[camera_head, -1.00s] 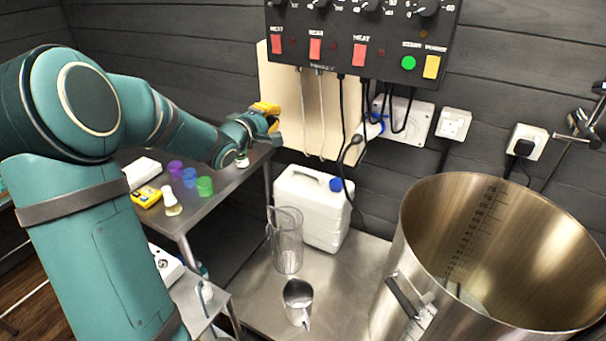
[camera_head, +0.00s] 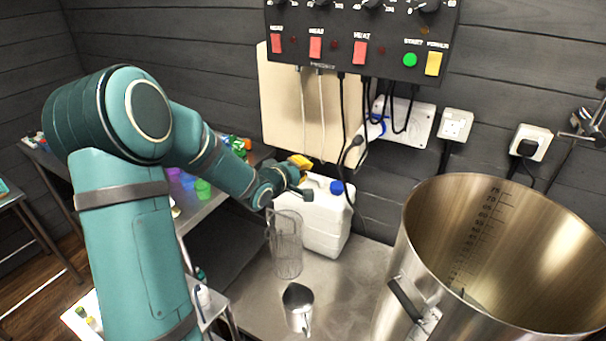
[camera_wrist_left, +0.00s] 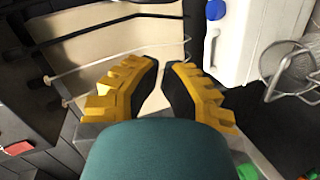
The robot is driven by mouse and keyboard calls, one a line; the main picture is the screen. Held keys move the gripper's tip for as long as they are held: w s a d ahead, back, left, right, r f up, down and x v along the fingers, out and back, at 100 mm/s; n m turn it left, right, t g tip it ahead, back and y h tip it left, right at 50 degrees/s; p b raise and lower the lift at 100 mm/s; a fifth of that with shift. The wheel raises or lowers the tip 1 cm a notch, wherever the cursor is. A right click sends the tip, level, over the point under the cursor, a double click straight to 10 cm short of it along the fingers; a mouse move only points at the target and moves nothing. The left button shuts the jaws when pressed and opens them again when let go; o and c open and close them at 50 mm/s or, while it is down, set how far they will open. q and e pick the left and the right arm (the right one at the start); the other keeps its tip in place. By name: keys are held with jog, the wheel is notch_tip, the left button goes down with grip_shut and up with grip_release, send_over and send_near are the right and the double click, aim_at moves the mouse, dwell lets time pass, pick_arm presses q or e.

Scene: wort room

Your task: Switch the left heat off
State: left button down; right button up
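The black control box (camera_head: 388,57) hangs on the wall at the top of the head view. Its left heat switch (camera_head: 276,44) is the leftmost of three red rockers; its position is too small to tell. My left gripper (camera_head: 303,172) is below the box, in front of the beige board and above the white jerrycan, apart from the switch. In the left wrist view the yellow-and-black fingers (camera_wrist_left: 161,72) are apart with a gap between them and nothing held. A red rocker (camera_wrist_left: 18,147) shows at that view's lower left. My right gripper is not in view.
Cables (camera_head: 342,120) hang below the box in front of the beige board (camera_head: 283,110). A large steel kettle (camera_head: 490,190) stands at right.

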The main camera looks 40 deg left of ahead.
pick_arm(q)
jog(key=shift+d+f, duration=0.2)
jog(key=shift+f, duration=0.1)
jog(key=shift+a+r, duration=0.1)
jog(key=n+t+y+p, duration=0.2)
jog(key=n+t, duration=0.2)
jog(key=t, duration=0.1)
send_near(271, 35)
jog(key=s, duration=0.5)
jog(key=shift+s+d, duration=0.35)
jog(key=shift+s, duration=0.05)
jog(key=w, duration=0.4)
jog(key=w+a+r, duration=0.1)
jog(key=w, duration=0.8)
jog(key=shift+w+a+r, duration=0.2)
jog(key=shift+w+a, duration=0.1)
jog(key=shift+w, duration=0.1)
